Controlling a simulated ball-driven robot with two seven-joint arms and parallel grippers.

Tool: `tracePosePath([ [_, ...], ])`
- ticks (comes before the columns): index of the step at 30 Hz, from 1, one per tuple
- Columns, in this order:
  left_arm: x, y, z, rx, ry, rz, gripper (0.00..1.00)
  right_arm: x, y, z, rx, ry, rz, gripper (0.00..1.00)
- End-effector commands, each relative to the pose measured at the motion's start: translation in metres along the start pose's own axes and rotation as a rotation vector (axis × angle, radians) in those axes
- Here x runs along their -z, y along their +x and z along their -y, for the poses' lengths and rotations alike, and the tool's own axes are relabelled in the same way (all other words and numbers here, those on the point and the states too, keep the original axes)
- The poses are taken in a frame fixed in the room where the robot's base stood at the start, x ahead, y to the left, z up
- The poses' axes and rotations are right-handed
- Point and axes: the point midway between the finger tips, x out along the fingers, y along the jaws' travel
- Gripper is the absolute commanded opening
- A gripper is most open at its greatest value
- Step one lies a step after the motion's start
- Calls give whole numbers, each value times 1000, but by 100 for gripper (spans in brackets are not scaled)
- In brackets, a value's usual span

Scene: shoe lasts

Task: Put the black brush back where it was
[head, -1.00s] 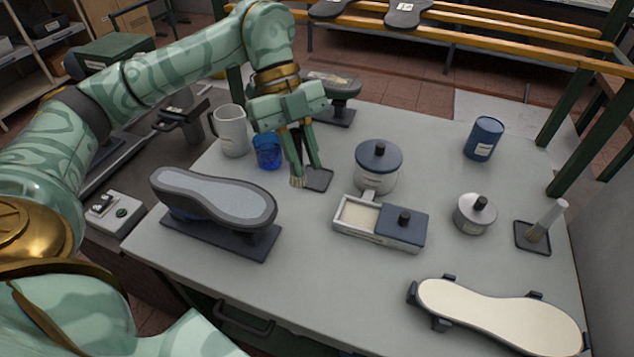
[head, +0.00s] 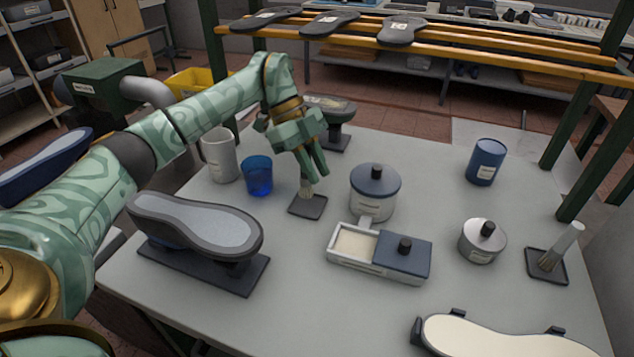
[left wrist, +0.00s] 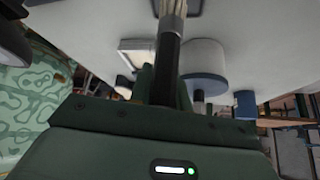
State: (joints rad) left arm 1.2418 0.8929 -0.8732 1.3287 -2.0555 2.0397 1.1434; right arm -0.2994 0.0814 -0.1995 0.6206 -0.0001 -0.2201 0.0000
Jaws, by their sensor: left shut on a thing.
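My left gripper (head: 313,174) is shut on the black brush (head: 306,190), whose pale bristles point down below the fingers. In the left wrist view the brush's black handle (left wrist: 168,62) runs between the fingers to a metal ferrule and light bristles at the top edge. A small dark square pad (head: 307,207) lies on the table under the bristles. I cannot tell whether the bristles touch it. The fingers hide most of the handle in the head view. My right gripper is not in view.
A blue cup (head: 257,176) and a grey mug (head: 221,156) stand left of the gripper. A lidded pot (head: 374,194) stands close on the right, with a two-part box (head: 380,252) in front. A white-handled brush (head: 558,250) stands on another pad at right.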

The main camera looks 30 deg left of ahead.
Motion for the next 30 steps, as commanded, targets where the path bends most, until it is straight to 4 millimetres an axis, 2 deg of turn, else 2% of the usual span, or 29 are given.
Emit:
tracePosePath([
  [7, -21, 30, 3, -4, -3, -1, 0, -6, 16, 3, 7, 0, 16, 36],
  [16, -20, 29, 3, -1, -1, 1, 0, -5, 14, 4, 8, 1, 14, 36],
  [17, -20, 29, 3, -1, -1, 1, 27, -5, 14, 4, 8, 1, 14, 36],
  [18, -20, 29, 3, -1, -1, 1, 38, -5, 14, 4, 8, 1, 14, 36],
  [19, -20, 29, 3, -1, -1, 1, 41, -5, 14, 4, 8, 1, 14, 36],
  [27, -20, 28, 3, 0, 0, 1, 41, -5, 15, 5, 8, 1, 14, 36],
  [30, -19, 18, 3, 2, 0, 2, 41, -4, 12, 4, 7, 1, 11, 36],
])
